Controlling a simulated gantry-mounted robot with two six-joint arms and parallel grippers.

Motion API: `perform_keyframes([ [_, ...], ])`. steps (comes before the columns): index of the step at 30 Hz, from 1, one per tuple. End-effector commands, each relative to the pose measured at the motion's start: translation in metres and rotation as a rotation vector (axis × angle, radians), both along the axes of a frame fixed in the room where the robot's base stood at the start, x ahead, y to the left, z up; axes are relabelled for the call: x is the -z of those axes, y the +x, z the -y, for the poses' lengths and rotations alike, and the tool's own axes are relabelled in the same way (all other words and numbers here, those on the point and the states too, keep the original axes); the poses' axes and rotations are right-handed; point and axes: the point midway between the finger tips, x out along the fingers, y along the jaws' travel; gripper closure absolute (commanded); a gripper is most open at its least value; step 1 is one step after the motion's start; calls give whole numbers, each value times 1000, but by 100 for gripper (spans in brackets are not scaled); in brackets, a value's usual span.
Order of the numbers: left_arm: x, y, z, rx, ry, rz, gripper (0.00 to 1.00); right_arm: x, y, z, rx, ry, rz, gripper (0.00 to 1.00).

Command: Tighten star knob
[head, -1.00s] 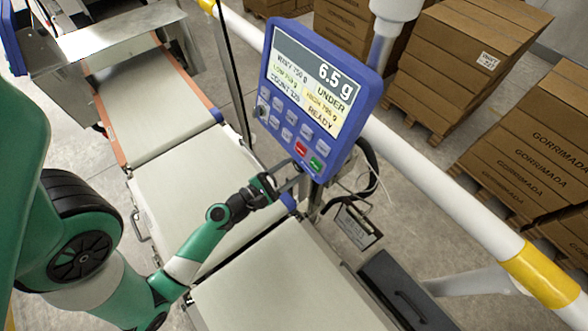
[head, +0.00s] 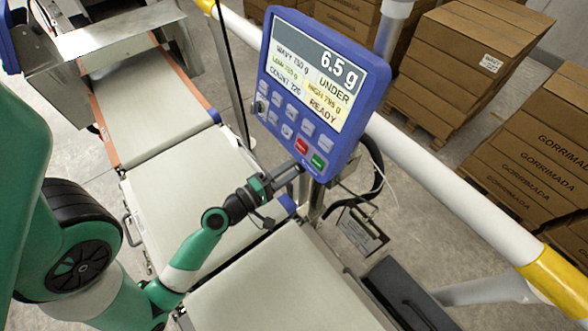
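I cannot make out the star knob; the area behind the lower edge of the blue display unit (head: 345,168) is hidden. The display reads 6.5 g, UNDER and READY. My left gripper (head: 295,177) is at the display's lower left corner, above the belt, with its fingers pointing right toward the bracket under the display. Its fingertips are partly hidden by the display, so I cannot tell whether they are open or touching anything. My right gripper is not in view.
Pale conveyor belts (head: 185,205) run below the arm. A white rail with a yellow end (head: 552,283) crosses the right side. Cables (head: 378,175) and a small plate (head: 358,230) hang behind the display. Stacked cartons (head: 530,150) stand at the right.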

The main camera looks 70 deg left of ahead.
Motion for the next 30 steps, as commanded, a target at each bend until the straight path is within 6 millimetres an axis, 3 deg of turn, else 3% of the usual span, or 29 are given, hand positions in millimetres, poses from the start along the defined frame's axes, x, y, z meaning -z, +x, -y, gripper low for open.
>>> perform_keyframes([
  [12,1,0,0,1,205,-77,100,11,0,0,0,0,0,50],
  [29,0,0,0,1,238,-91,100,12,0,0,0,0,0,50],
  [30,0,0,0,1,239,-90,44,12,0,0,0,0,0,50],
])
